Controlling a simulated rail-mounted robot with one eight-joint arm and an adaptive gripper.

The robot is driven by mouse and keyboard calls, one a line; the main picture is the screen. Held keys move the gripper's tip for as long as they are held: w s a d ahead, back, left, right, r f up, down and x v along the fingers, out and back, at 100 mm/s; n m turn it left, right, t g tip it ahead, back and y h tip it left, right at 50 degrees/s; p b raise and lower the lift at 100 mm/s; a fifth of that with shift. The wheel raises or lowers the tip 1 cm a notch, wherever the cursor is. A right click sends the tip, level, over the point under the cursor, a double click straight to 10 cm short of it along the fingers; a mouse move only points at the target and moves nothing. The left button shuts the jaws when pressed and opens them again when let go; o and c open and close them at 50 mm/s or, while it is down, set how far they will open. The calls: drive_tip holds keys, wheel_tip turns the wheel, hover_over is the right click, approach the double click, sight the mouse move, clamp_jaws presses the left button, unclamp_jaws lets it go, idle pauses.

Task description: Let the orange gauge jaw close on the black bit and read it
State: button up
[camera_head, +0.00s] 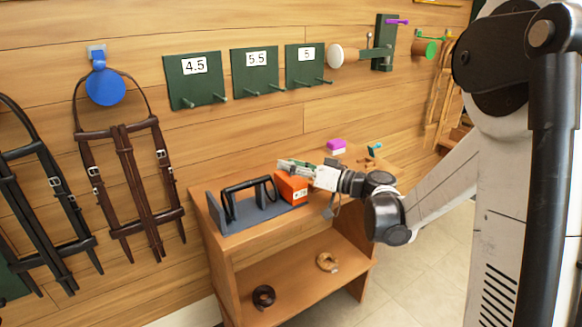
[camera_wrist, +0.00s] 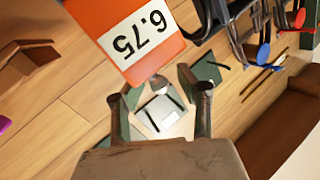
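The orange gauge (camera_head: 291,188) stands at the right end of a grey-blue holder (camera_head: 262,219) on the wooden stand. In the wrist view the gauge (camera_wrist: 125,35) fills the upper middle, and its white label reads 6.75. The black bit (camera_head: 246,185) lies across the holder, its right end by the gauge. Whether the jaw touches the bit is hidden. My gripper (camera_head: 294,166) is just above the gauge. In the wrist view its fingers (camera_wrist: 158,92) are apart, with a small grey knob of the gauge (camera_wrist: 158,84) showing between them.
Green peg boards marked 4.5 (camera_head: 194,80), 5.5 (camera_head: 255,70) and 5 (camera_head: 305,65) hang on the wall. Bridles (camera_head: 125,170) hang at the left. The lower shelf holds a dark ring (camera_head: 263,297) and a tan ring (camera_head: 327,262).

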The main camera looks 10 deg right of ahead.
clamp_jaws()
idle(0.3)
drive_tip(key=shift+s+a, duration=0.3)
drive_tip(key=shift+a, duration=0.45)
unclamp_jaws()
drive_tip(key=shift+d, duration=0.1)
drive_tip(key=v, duration=1.2)
